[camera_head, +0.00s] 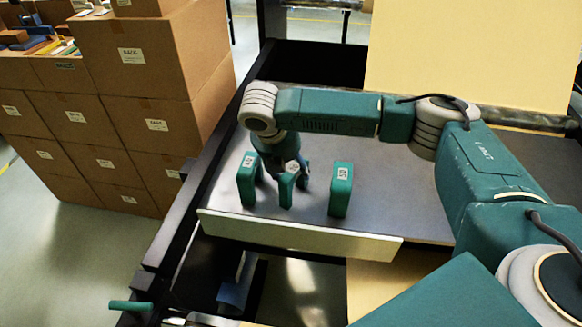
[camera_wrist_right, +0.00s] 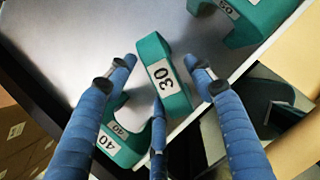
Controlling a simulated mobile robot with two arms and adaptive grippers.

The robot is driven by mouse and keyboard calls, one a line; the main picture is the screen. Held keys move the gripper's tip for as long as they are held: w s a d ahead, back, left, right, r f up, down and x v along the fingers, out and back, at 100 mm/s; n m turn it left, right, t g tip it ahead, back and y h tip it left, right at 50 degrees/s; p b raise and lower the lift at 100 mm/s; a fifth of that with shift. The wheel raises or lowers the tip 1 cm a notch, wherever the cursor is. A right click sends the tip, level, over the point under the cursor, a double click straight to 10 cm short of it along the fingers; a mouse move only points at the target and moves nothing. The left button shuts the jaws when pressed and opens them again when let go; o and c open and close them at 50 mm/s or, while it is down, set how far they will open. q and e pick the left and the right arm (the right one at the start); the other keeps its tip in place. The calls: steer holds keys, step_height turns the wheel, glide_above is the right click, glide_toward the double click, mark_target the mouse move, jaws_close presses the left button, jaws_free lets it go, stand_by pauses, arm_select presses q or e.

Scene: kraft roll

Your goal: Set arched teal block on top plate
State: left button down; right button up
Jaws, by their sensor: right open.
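Three teal arched blocks stand on a grey metal plate (camera_head: 385,205). The one marked 40 (camera_head: 246,184) is at the left, the one marked 30 (camera_head: 287,190) in the middle, the one marked 50 (camera_head: 340,195) at the right. My right gripper (camera_head: 290,168) is open and low over the middle block, partly hidden behind it. In the right wrist view the 30 block (camera_wrist_right: 165,80) lies between the spread blue fingers of my right gripper (camera_wrist_right: 158,75), with gaps at its sides. My left gripper is not in view.
A pale strip (camera_head: 300,236) runs along the plate's front edge. A dark frame rail (camera_head: 190,205) borders the left side. Stacked cardboard boxes (camera_head: 150,60) stand at the left, and a large tan panel (camera_head: 470,50) rises behind. The plate right of the 50 block is clear.

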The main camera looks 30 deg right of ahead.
steer(key=b+v, duration=0.2)
steer(key=v, duration=1)
